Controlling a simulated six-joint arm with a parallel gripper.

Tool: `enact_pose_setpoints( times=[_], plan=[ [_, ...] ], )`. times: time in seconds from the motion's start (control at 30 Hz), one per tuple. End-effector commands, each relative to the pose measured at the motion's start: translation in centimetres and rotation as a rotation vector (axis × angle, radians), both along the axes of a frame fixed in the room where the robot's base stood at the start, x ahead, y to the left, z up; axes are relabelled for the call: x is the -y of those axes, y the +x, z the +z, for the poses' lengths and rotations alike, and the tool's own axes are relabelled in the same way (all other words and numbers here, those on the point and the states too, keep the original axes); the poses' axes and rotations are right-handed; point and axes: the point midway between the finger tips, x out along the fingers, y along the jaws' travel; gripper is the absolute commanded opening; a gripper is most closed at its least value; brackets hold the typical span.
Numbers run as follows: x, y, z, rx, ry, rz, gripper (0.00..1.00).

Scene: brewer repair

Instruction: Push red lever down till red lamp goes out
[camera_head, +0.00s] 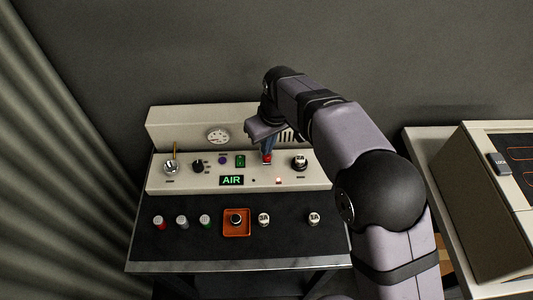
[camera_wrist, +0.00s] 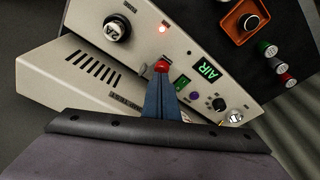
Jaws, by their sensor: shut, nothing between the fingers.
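The red lever (camera_head: 267,159) shows as a red knob on the sloped front of the cream brewer panel. It also shows in the wrist view (camera_wrist: 161,66). My gripper (camera_head: 267,151) is shut, with its blue fingers pointing down at the knob. In the wrist view the fingertips (camera_wrist: 160,79) sit right at the knob's edge; I cannot tell whether they touch it. The lever's stem is hidden. A small lamp (camera_head: 278,181) glows reddish below and right of the lever. It glows in the wrist view too (camera_wrist: 162,28).
A green "AIR" display (camera_head: 232,180) is lit left of the lamp. A black-and-white 2A cartridge (camera_head: 299,162) stands right of the lever. A dark knob (camera_head: 198,166) and gauge (camera_head: 218,136) are left. Several capped pieces and an orange tray (camera_head: 227,232) sit on the black front mat.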

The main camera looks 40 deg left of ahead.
Motion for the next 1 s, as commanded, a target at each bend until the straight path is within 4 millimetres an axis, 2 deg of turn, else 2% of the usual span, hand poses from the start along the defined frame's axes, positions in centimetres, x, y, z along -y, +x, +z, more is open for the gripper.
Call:
enact_pose_setpoints(
  times=[0.47, 1.0],
  plan=[
    [0.0, 0.0, -0.2, 0.0, 0.0, 0.0, 0.0],
    [0.0, 0.0, -1.6, 0.0, 0.0, 0.0, 0.0]
  ],
)
